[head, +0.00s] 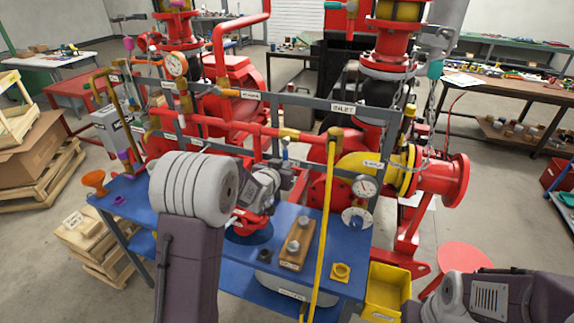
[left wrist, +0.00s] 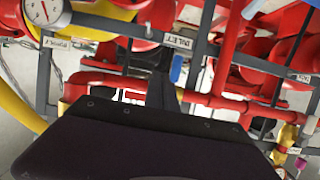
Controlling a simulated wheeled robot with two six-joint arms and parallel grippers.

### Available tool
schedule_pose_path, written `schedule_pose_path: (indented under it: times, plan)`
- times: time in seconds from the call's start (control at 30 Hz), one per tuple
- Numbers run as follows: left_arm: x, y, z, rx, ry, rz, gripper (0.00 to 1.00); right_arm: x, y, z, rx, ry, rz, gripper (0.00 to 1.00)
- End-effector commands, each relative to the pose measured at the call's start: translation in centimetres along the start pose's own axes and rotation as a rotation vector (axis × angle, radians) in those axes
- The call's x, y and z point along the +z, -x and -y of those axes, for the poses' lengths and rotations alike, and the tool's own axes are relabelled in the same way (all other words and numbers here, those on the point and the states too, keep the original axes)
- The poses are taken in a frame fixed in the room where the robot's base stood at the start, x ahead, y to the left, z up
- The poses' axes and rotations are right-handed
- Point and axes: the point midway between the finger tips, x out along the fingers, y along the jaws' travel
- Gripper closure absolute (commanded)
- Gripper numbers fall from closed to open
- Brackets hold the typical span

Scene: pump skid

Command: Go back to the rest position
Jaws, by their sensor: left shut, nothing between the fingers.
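My left arm rises from the bottom of the head view, and my left gripper (head: 287,176) is over the blue bench, in front of the red pump pipework. It is shut and empty. Its dark shut fingers (left wrist: 164,92) point at the red pipes and grey frame in the left wrist view. I cannot tell whether they touch anything. Part of my right arm shows at the lower right of the head view; its gripper is out of view.
The blue bench (head: 333,278) carries a wooden block (head: 297,246) with metal fittings, an orange funnel (head: 95,180) and a yellow fitting (head: 340,271). A yellow hose (head: 326,215) hangs in front. A pressure gauge (head: 365,187) and yellow bin (head: 388,290) are at right.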

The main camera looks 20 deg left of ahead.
Motion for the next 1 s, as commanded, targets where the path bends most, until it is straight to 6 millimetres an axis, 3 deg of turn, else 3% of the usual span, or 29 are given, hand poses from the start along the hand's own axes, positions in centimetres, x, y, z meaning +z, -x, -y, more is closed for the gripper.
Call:
schedule_pose_path:
  times: [0.17,0.27,0.3,0.37,0.5,0.6,0.7,0.83,1.0]
  plan:
    - [-0.2,0.0,-0.4,0.006,-0.003,-0.004,1.0,0.0,0.0,0.0,0.0,0.0,0.0,0.64]
    - [-2.9,1.2,-2.2,0.034,-0.02,-0.052,1.0,0.0,0.0,0.0,0.0,0.0,0.0,0.64]
    - [-3.7,2.7,-3.6,0.049,-0.019,-0.059,1.0,0.0,0.0,0.0,0.0,0.0,0.0,0.64]
    - [-0.6,5.7,-4.7,0.035,0.002,0.074,1.0,0.0,0.0,0.0,0.0,0.0,0.0,0.64]
    - [9.5,12.2,-5.2,-0.01,0.031,0.451,1.0,0.0,0.0,0.0,0.0,0.0,0.0,0.64]
    - [15.8,17.5,-5.3,-0.028,0.049,0.706,1.0,0.0,0.0,0.0,0.0,0.0,0.0,0.64]
    - [20.3,22.0,-5.5,-0.035,0.065,0.914,1.0,0.0,0.0,0.0,0.0,0.0,0.0,0.64]
    - [23.0,25.6,-5.8,-0.029,0.072,1.079,1.0,0.0,0.0,0.0,0.0,0.0,0.0,0.64]
    - [23.4,26.6,-5.9,-0.02,0.06,1.125,1.0,0.0,0.0,0.0,0.0,0.0,0.0,0.64]
